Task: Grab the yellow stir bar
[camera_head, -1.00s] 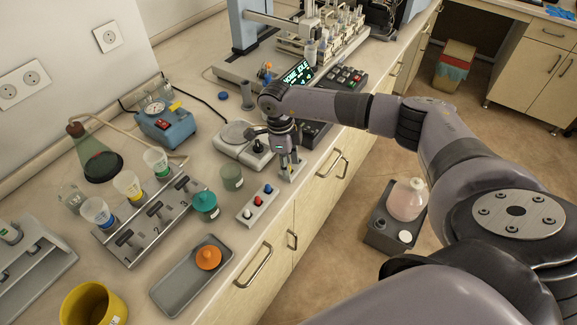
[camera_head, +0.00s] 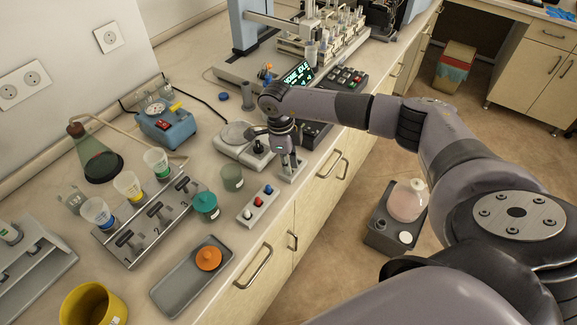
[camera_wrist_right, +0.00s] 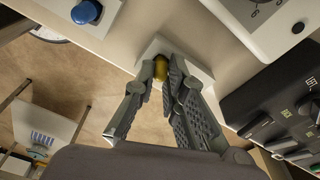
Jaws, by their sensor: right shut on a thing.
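The yellow stir bar (camera_wrist_right: 160,68) shows in the right wrist view between the tips of my right gripper (camera_wrist_right: 163,80), with the fingers around it. It is partly covered by the fingers. A small white block (camera_wrist_right: 196,68) lies just beyond the fingertips; I cannot tell whether the bar still touches it. In the head view my right gripper (camera_head: 289,164) points down over this block (camera_head: 293,176) near the bench's front edge, and the stir bar is hidden there. My left gripper is not in view.
A hotplate stirrer (camera_head: 234,143) stands left of the gripper, and a control box (camera_head: 316,134) stands behind it. A button strip (camera_head: 258,204) lies in front, with a teal-lidded jar (camera_head: 205,207) and a grey tray (camera_head: 182,284) farther toward the camera. The bench's front edge is close.

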